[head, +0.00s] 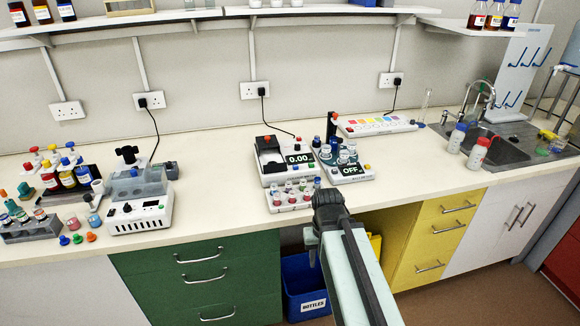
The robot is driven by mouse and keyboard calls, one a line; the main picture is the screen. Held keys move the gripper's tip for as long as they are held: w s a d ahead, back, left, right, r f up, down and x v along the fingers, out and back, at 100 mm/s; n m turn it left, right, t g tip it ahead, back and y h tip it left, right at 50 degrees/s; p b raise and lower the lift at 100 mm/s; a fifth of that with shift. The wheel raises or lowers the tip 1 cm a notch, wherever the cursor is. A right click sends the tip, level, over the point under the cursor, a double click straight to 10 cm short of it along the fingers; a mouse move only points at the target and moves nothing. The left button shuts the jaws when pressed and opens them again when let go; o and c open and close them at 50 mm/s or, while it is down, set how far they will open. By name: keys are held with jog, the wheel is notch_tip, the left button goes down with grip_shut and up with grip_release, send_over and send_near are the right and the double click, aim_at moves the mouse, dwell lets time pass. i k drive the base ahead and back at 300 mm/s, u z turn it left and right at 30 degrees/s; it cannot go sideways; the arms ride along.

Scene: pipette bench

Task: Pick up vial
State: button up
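Several small capped vials (290,194) stand in a white rack (275,208) at the front edge of the bench. More small vials (22,215) stand in a dark grey rack (36,232) at the far left. I cannot tell which vial the task means. My gripper (328,197) is at the end of my dark and pale arm, at the bench's front edge just right of the white rack. I see it from behind, so its fingertips and anything between them are hidden.
Behind the white rack stand a balance reading 0.00 (272,178) and a device reading OFF (352,171). A grey block heater (138,214) stands to the left. A sink (500,150) and white bottles (478,153) are at right. Bench is clear between heater and balance.

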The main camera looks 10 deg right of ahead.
aim_at(277, 195)
jog(key=z, duration=2.4)
jog(key=k, duration=2.25)
jog(key=u, duration=1.65)
jog(key=i, duration=1.05)
jog(key=z, duration=0.2)
